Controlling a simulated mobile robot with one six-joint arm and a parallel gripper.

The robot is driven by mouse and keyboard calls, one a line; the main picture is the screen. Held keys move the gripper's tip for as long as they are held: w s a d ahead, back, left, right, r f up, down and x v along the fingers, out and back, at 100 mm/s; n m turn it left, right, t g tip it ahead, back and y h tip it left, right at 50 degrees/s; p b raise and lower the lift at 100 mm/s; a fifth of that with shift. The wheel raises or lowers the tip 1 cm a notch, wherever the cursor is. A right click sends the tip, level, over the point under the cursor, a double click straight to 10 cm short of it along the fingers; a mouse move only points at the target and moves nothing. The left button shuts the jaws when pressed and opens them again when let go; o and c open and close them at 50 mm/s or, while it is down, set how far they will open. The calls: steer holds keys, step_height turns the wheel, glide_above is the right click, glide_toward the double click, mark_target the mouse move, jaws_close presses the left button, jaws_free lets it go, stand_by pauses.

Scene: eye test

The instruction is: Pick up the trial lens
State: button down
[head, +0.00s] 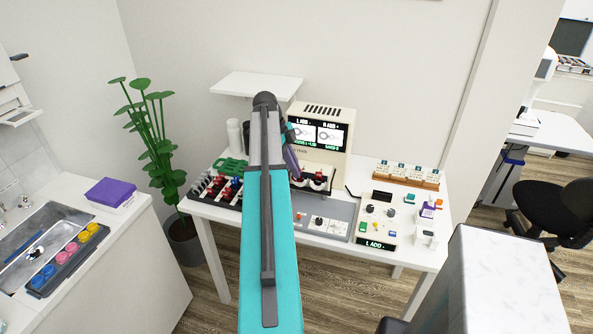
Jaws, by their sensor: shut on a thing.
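My gripper (294,172) is at the end of my teal arm, over the white table, in front of the lens meter (320,133). The gripper is small and partly behind my arm. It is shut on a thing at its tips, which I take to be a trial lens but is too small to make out. Black and red trial lenses (234,184) stand in a rack on the table's left side. Further red pieces (319,177) sit in a dark holder just right of the gripper tips.
A control box (379,215) and a wooden rack with white labelled cards (405,172) stand on the table's right. A grey panel (327,213) lies at the front. A potted plant (158,140) stands left of the table. A sink counter (140,255) is at far left.

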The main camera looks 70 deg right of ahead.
steer(key=a+r+b, duration=0.1)
steer(key=a+b, duration=0.2)
steer(key=a, duration=0.9)
steer(key=shift+a, duration=0.35)
steer(key=shift+s+r, duration=0.1)
steer(key=w+a+r+n+t+h, duration=0.1)
steer(key=w+a+n+t, duration=0.1)
steer(key=w+a+n, duration=0.65)
steer(key=w+a+n+t+h, duration=0.15)
steer(key=w+a+n, duration=0.3)
steer(key=w, duration=0.75)
steer(key=w+a+r+n+t+h, duration=0.1)
steer(key=w+a+n+t+h, duration=0.1)
steer(key=w+a+n, duration=0.6)
steer(key=w+a+r+n+t+y, duration=0.1)
steer(key=w+a+n, duration=0.3)
steer(key=a, duration=0.6)
steer(key=w+a+r+n+t+y, duration=0.1)
steer(key=w+a+n, duration=0.4)
steer(key=a, duration=0.6)
steer(key=w+a+r+n+t+y, duration=0.1)
steer(key=w+a+n, duration=0.4)
steer(key=a, duration=0.5)
steer(key=shift+w+a+r+y, duration=0.2)
steer(key=shift+w+r+y, duration=0.3)
steer(key=shift+w+y, duration=0.3)
